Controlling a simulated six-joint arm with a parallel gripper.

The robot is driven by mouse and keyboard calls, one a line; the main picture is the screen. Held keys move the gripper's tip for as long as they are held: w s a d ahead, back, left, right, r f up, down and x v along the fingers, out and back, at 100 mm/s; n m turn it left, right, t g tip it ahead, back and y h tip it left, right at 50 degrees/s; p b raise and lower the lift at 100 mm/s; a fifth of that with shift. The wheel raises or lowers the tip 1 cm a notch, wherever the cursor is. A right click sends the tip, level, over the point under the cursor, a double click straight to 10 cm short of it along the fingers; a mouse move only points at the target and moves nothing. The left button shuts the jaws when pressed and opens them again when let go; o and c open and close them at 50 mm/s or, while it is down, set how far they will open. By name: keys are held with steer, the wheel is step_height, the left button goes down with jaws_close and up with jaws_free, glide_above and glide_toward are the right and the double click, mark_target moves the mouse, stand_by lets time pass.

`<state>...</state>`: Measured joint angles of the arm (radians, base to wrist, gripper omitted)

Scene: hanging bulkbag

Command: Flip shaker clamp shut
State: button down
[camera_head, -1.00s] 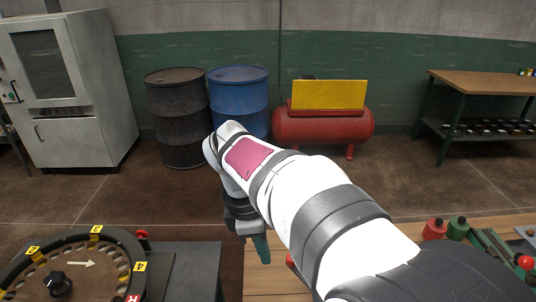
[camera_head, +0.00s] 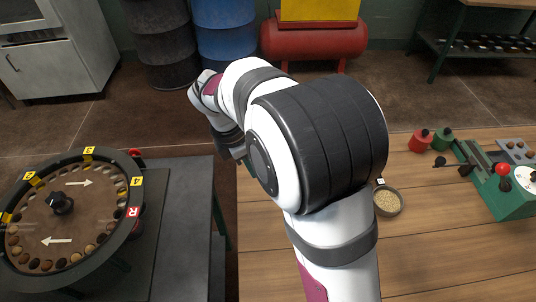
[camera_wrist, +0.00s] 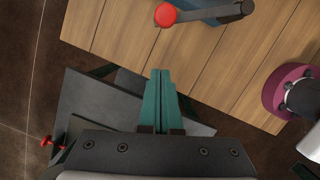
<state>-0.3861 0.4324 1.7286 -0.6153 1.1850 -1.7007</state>
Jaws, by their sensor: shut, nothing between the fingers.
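A blue device with a lever (camera_wrist: 205,14) and a red ball knob (camera_wrist: 165,15) stands on the wooden table at the top of the wrist view, partly cut off. It looks like the shaker clamp, but I cannot tell whether its lever is open or shut. In the head view my arm hides it. My gripper (camera_wrist: 160,73) has green fingers that are shut together and empty. Its tips are apart from the red knob, below it in the wrist view, over the table's edge. In the head view my gripper is mostly hidden behind my arm.
A numbered round tray (camera_head: 75,268) sits on a dark stand (camera_head: 180,230) to the left. On the wooden table (camera_head: 420,260), a grain bowl (camera_head: 387,201), red and green pots (camera_head: 420,140), and a green device (camera_head: 515,203) stand to the right. The table's front is clear.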

steer(key=d, duration=0.1)
steer(key=w+d, duration=0.1)
steer(key=d+f, duration=0.1)
steer(key=d, duration=0.1)
steer(key=shift+w+f, duration=0.1)
steer(key=shift+w, duration=0.15)
steer(key=shift+w+d+m+g+y, duration=0.3)
steer(key=shift+d+m+g, duration=0.3)
steer(key=shift+d+m, duration=2.35)
steer(key=shift+w+d+m+g+y, duration=0.15)
steer(key=shift+w+d+m+g, duration=0.35)
steer(key=shift+d+m, duration=2.45)
steer(key=shift+w+d+m+g+y, duration=0.25)
steer(key=shift+d+m+g, duration=0.45)
steer(key=shift+d+m, duration=2.25)
steer(key=shift+d+n, duration=0.25)
